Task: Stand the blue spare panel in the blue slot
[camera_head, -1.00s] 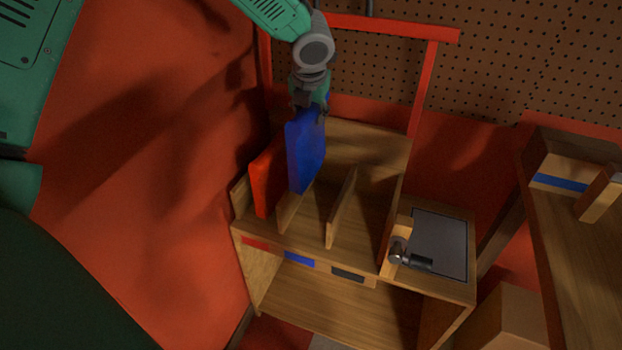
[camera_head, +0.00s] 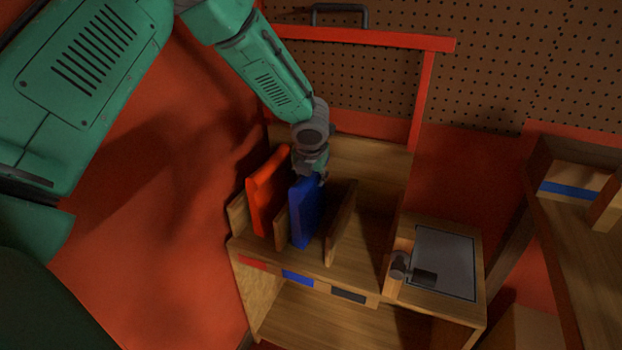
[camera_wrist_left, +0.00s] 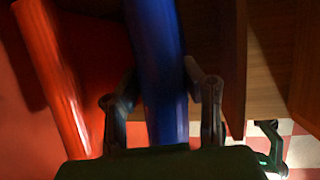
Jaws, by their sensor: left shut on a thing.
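The blue panel (camera_head: 305,212) stands upright in the middle slot of the wooden rack, behind the blue label (camera_head: 298,279), between two wooden dividers. Its lower edge looks down at the rack floor, but I cannot tell whether it touches. My left gripper (camera_head: 311,176) is shut on the top of the blue panel. In the left wrist view the fingers (camera_wrist_left: 163,110) lie on both sides of the blue panel (camera_wrist_left: 158,60).
A red panel (camera_head: 266,192) stands in the slot to the left, also seen in the left wrist view (camera_wrist_left: 55,75). The slot above the black label (camera_head: 348,296) is empty. A grey plate (camera_head: 444,262) with a dark handle lies right. A shelf with a blue label (camera_head: 570,190) stands far right.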

